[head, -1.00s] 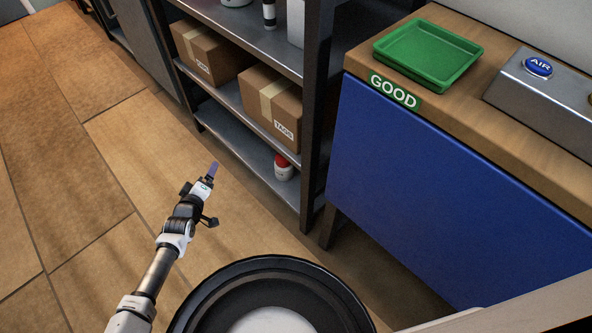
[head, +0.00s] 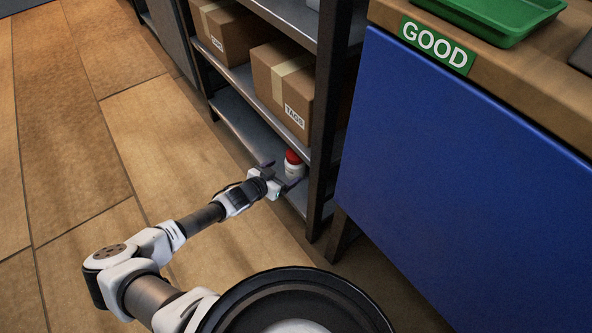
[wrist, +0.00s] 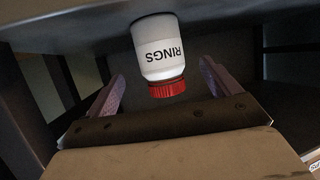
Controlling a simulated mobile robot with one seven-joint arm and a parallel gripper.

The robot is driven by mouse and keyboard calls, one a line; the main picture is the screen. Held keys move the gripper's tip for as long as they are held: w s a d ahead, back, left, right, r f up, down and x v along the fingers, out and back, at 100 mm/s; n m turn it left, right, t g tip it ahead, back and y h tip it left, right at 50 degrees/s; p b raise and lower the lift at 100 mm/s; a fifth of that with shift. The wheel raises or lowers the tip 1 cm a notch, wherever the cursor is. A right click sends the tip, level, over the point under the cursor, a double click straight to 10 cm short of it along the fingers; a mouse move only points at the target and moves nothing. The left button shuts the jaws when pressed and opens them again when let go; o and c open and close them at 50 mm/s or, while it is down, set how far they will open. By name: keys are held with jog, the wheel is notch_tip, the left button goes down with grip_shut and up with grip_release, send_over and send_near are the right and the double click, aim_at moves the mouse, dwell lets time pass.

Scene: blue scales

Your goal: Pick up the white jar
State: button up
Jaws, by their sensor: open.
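The white jar (head: 293,167) with a red lid stands on the bottom shelf of the rack, near the right-hand post. In the wrist view the jar (wrist: 158,50) appears upside down, with the label "RINGS" and its red lid towards me. My gripper (head: 281,172) is open at the front of the bottom shelf. Its two fingers (wrist: 160,88) show on either side of the jar's lid end in the wrist view, with gaps to both sides. I cannot tell whether the jar's body is fully between the fingers.
A carton marked "TAGS" (head: 283,85) and another carton (head: 226,40) sit on the shelf above. The rack's dark post (head: 325,120) stands right of the jar. A blue cabinet (head: 450,180) with a green tray (head: 492,12) is at the right. The floor (head: 80,160) at left is clear.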

aim_at(289, 169)
jog(key=shift+x, duration=0.75)
jog(key=b+x, duration=0.2)
jog(key=x, duration=0.2)
jog(key=shift+w+f, duration=0.1)
jog(key=shift+f, duration=0.15)
jog(key=shift+w+d+b, duration=0.3)
jog(key=shift+w, duration=0.05)
jog(key=c, duration=1.2)
